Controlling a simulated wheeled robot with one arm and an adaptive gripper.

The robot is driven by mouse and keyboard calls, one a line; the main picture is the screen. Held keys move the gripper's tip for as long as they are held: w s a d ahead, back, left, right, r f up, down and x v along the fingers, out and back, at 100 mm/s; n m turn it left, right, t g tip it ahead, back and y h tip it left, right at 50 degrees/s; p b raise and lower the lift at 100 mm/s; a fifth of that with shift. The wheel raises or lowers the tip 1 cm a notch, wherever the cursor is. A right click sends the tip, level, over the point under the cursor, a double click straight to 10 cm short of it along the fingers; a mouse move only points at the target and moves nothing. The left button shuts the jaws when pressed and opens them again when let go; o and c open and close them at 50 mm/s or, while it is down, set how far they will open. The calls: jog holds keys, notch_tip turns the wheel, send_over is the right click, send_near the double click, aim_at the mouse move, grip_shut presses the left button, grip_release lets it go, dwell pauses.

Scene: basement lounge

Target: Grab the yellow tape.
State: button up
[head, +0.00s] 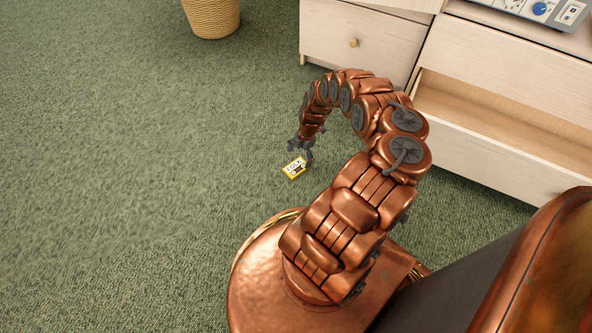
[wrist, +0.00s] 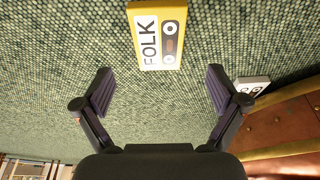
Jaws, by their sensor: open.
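The yellow tape (head: 294,167) is a small cassette with a white label, lying on the green carpet in the head view. In the wrist view the yellow tape (wrist: 158,36) reads "FOLK" and lies beyond the fingertips, centred between them. My gripper (head: 301,150) reaches down close to the tape in the head view. In the wrist view my gripper (wrist: 160,92) has its two dark fingers spread wide, with only carpet between them.
A grey-white cassette (wrist: 252,86) lies at the right in the wrist view, near my copper base. A pale wooden cabinet (head: 358,42) with an open drawer (head: 500,118) stands behind my arm. A woven basket (head: 212,16) stands at the back. The carpet (head: 120,190) on the left is clear.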

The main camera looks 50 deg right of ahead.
aim_at(297, 167)
jog(key=shift+d+b+x, duration=0.2)
jog(key=shift+b+x, duration=0.8)
jog(key=shift+x, duration=0.4)
jog(key=shift+d+b+x, duration=0.15)
jog(key=shift+b+x, duration=0.8)
jog(key=shift+x, duration=0.45)
jog(key=shift+f, duration=0.1)
jog(key=shift+c, duration=0.4)
jog(key=c, duration=1.2)
